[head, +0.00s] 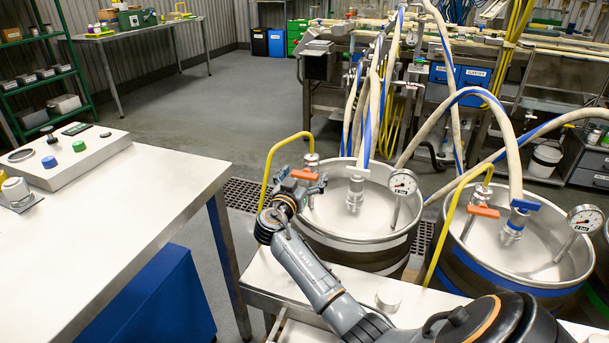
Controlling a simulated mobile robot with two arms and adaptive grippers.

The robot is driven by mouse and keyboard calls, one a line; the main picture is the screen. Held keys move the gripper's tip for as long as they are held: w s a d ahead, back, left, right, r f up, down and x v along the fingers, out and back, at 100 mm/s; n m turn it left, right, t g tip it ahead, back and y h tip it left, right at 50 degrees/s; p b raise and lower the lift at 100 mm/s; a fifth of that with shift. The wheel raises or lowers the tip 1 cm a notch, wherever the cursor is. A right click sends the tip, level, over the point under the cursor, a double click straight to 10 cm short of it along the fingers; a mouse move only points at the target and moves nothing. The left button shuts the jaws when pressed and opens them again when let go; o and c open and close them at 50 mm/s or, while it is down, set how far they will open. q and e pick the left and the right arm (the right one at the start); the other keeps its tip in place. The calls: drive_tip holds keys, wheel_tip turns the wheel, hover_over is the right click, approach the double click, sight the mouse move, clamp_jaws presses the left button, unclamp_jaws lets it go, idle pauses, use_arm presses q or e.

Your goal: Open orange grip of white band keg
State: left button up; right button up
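The white band keg (351,249) stands in the middle of the head view, a steel drum with a white band round its upper side. Its orange grip (303,174) sits on a valve at the left of the lid, below a yellow hose. My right gripper (303,182) is at this grip, its fingers spread to either side of it. The fingers look open; whether they touch the grip I cannot tell. The gripper hides the lower part of the valve. My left gripper is not in view.
A blue band keg (470,268) with its own orange grip (483,211) stands to the right. A pressure gauge (402,183) and thick hoses (372,105) rise from the white band keg. A white table (130,205) fills the left; open floor lies behind.

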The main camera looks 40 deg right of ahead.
drive_tip(key=c, duration=1.1)
drive_tip(key=shift+o, duration=0.2)
